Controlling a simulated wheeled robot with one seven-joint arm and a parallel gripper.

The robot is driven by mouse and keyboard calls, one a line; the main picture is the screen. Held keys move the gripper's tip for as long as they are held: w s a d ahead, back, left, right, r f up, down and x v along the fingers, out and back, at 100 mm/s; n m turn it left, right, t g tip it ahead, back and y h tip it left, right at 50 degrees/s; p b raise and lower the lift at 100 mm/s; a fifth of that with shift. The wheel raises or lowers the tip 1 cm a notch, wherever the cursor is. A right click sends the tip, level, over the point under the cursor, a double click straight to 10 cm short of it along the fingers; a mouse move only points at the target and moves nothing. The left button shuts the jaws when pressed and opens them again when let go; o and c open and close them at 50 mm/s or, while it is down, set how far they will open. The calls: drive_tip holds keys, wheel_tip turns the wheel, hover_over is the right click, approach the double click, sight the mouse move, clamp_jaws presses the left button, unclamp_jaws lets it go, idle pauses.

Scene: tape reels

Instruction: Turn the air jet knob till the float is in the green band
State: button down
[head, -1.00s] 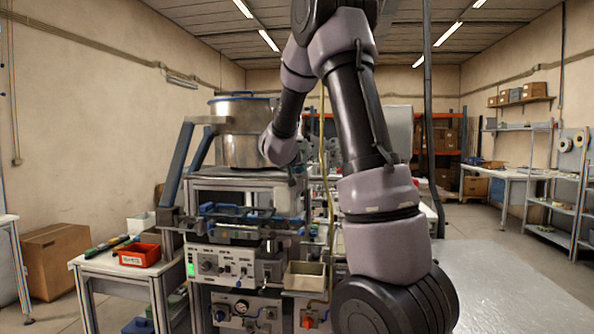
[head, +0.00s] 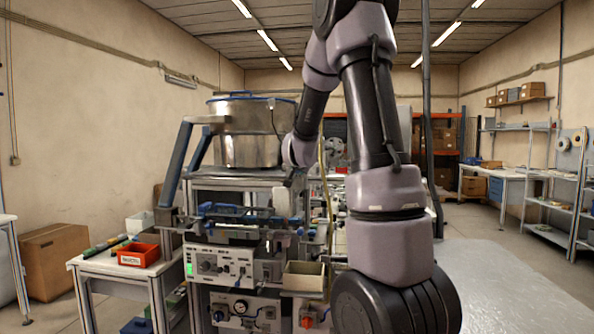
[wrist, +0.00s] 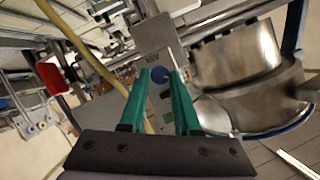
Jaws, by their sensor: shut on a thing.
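In the wrist view, my gripper (wrist: 162,73) has two green fingers. In the head view, my gripper, the knob and the float are too small or hidden beside my wrist, behind the front of the machine.
A large steel bowl (head: 247,135) stands on the machine, close to my fingers' right in the wrist view. A yellow hose (wrist: 85,50) runs past on the left. A control panel (head: 222,265) and an open beige bin (head: 304,280) are below. A red tray (head: 139,255) is at left.

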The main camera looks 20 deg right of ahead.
drive_tip(key=shift+s+d+f+m+t+y, duration=0.15)
drive_tip(key=shift+m+t+y, duration=0.45)
drive_tip(key=shift+m, duration=0.85)
drive_tip(key=shift+d+f+m+t+y, duration=0.15)
drive_tip(key=shift+m+t+y, duration=0.15)
drive_tip(key=shift+m+t, duration=0.9)
drive_tip(key=shift+m, duration=0.45)
drive_tip(key=c, duration=0.6)
unclamp_jaws()
drive_tip(key=shift+a, duration=0.1)
drive_tip(key=shift+r, duration=0.15)
